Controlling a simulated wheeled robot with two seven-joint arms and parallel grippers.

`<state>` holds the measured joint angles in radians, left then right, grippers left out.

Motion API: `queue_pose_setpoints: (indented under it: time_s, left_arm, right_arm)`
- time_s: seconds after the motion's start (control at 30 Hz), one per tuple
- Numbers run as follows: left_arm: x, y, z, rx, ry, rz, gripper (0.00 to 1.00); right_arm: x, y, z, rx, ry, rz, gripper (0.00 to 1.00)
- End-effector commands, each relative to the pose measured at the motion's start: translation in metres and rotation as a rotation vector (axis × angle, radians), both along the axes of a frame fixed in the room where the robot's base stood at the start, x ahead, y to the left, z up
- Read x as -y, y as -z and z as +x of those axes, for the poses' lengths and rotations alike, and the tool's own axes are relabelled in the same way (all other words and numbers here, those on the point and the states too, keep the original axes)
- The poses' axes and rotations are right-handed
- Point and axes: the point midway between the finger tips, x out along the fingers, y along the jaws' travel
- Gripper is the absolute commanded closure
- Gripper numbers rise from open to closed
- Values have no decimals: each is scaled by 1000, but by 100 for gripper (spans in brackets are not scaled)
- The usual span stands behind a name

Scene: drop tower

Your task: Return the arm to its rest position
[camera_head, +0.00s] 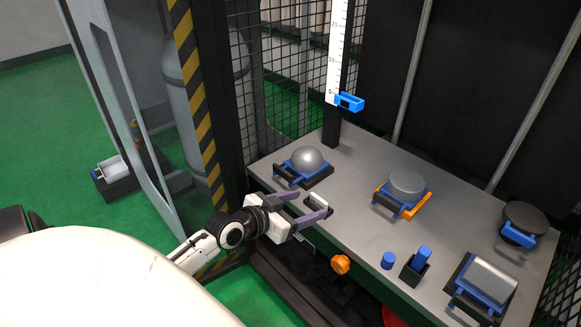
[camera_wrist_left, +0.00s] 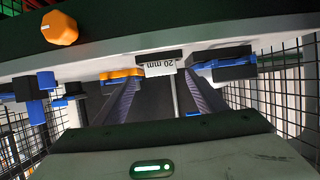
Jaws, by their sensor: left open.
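My left gripper (camera_head: 312,204) reaches in from the left over the front edge of the grey table (camera_head: 350,165). Its two purple fingers are apart. A small white-topped block marked "20 mm" (camera_wrist_left: 160,66) shows between the fingers in the left wrist view, where the gripper (camera_wrist_left: 162,80) is also seen; whether they touch it cannot be told. The same block shows in the head view (camera_head: 318,201). My right gripper is not in view.
On the table are a silver dome (camera_head: 307,159) in a blue cradle, a grey cylinder (camera_head: 407,182) by an orange bracket, a dark disc (camera_head: 526,216), and a silver half-cylinder (camera_head: 488,277). An orange knob (camera_head: 340,264) is on the front. A striped post (camera_head: 194,90) stands left, near my arm.

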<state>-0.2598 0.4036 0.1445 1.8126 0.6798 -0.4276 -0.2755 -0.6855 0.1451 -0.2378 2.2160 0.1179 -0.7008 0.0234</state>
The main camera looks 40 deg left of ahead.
Motion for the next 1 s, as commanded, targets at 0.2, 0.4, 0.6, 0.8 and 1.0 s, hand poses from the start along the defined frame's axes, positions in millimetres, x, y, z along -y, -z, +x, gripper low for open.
queue_pose_setpoints:
  time_s: [0.2,0.4,0.6,0.8,1.0]
  left_arm:
    - [-2,-14,-39,-3,0,1,35]
    - [-4,-20,-54,1,1,2,35]
    - [-4,-21,-56,2,-1,1,35]
    - [14,-12,-64,-46,28,0,35]
    - [93,23,-117,-323,140,31,35]
  right_arm:
    - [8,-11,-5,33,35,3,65]
    - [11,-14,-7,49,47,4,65]
    - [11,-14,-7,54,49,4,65]
    - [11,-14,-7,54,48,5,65]
    - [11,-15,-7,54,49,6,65]
